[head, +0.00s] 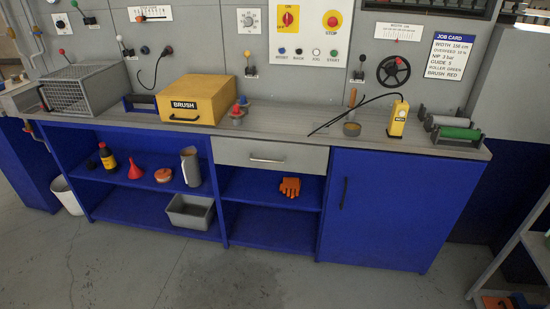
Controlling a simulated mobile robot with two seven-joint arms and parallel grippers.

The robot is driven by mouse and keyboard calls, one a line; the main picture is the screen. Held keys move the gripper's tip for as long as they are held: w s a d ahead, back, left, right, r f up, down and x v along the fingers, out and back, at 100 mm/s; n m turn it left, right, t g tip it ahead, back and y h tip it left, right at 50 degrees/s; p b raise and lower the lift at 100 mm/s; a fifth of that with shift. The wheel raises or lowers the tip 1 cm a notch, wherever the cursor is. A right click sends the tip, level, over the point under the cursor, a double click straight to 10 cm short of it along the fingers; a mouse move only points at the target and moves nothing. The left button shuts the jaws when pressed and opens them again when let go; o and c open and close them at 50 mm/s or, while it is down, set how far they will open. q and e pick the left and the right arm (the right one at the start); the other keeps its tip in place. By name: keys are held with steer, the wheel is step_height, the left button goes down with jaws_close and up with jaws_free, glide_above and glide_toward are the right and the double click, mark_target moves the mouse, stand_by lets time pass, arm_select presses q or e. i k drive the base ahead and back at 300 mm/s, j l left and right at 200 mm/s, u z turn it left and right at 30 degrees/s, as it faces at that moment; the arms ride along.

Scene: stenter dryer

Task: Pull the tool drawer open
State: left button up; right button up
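The tool drawer (270,153) is a light grey drawer front under the middle of the workbench, with a horizontal metal bar handle (267,160). Its front looks flush with the bench, so it appears closed. The inside of the drawer is hidden. Neither of my grippers is in the head view, and nothing touches the handle.
The grey worktop (300,137) carries a yellow BRUSH box (200,100), a wire cage (85,90), a yellow meter (398,119) and rollers (457,134). Below the drawer, an orange glove (290,187) lies on an open shelf. A blue cupboard door (385,210) stands right. The floor (240,275) in front is clear.

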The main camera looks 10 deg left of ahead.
mark_target(249, 152)
steer(key=i+l, duration=0.15)
steer(key=i, duration=0.3)
steer(key=i+l, duration=0.2)
steer(key=i, duration=0.3)
steer(key=i+l+u, duration=0.1)
steer(key=i, duration=0.35)
steer(key=i+l, duration=0.25)
steer(key=i, duration=0.2)
